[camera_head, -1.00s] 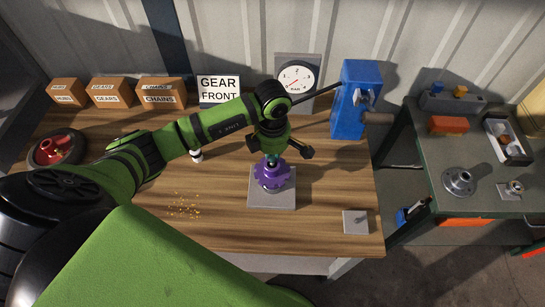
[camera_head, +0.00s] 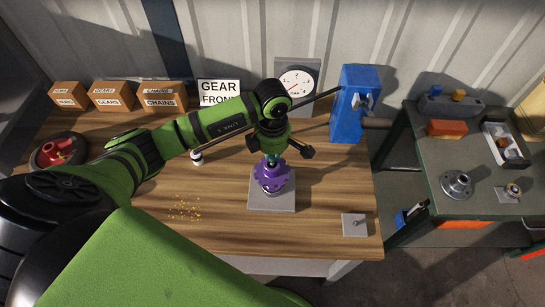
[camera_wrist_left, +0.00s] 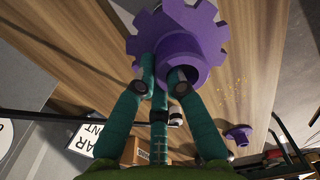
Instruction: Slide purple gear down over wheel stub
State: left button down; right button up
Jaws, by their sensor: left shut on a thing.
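The purple toothed gear (camera_head: 270,180) is over the grey square plate (camera_head: 284,202) on the wooden bench. My left gripper (camera_head: 271,160) points down onto the gear from above and is shut on it. In the left wrist view the teal fingers (camera_wrist_left: 162,84) grip the raised collar of the gear (camera_wrist_left: 205,28). The wheel stub is hidden, and I cannot tell whether the gear is around it or above it. A second purple toothed piece (camera_wrist_left: 238,133) lies on the bench in the wrist view. My right gripper is not in view.
A small grey plate with a pin (camera_head: 355,226) lies at the bench's front right. A blue press (camera_head: 355,100), a dial gauge (camera_head: 297,82) and several boxes (camera_head: 110,97) stand along the back. A red-hubbed wheel (camera_head: 58,150) is far left. Yellow crumbs (camera_head: 184,207) lie left of the plate.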

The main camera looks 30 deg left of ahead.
pick_arm(q)
jog(key=shift+w+f+b, duration=0.1)
jog(key=shift+f+b, duration=0.85)
jog(key=shift+b, duration=0.05)
jog(key=shift+r, duration=0.1)
jog(key=shift+r+p, duration=0.7)
jog(key=shift+r, duration=0.25)
jog(key=c, duration=1.2)
grip_release()
jog(key=shift+f, duration=0.15)
notch_tip(320, 180, up, 12)
jog(key=shift+r, duration=0.15)
